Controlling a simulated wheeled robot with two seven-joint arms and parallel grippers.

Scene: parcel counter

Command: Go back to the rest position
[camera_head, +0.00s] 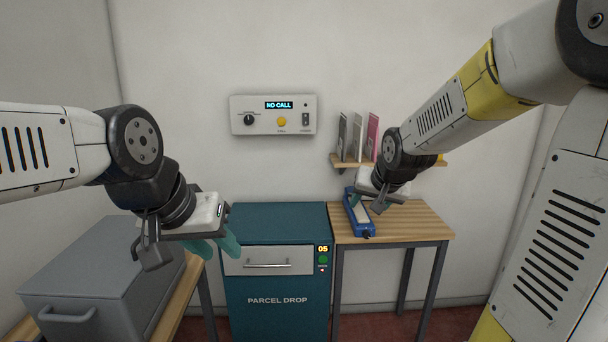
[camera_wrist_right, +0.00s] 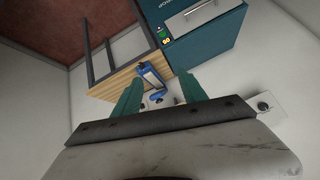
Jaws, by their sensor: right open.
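My left gripper (camera_head: 222,246) hangs at the left of the head view, in front of the parcel drop's left side. Its green fingers show, but their gap is hard to make out. My right gripper (camera_wrist_right: 158,92) is open and empty in the right wrist view, its two green fingers well apart. In the head view it is above the wooden side table (camera_head: 425,222), near a blue device (camera_head: 353,215) with a pale top that lies there. In the wrist view the blue device (camera_wrist_right: 152,78) shows beyond the fingers, apart from them.
The teal parcel drop cabinet (camera_head: 278,325) has a shut drawer (camera_head: 245,262). A wall panel (camera_head: 265,125) reads "NO CALL". A shelf (camera_head: 345,161) with upright booklets (camera_head: 373,135) is behind my right gripper. A grey lidded box (camera_head: 90,265) stands at the left.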

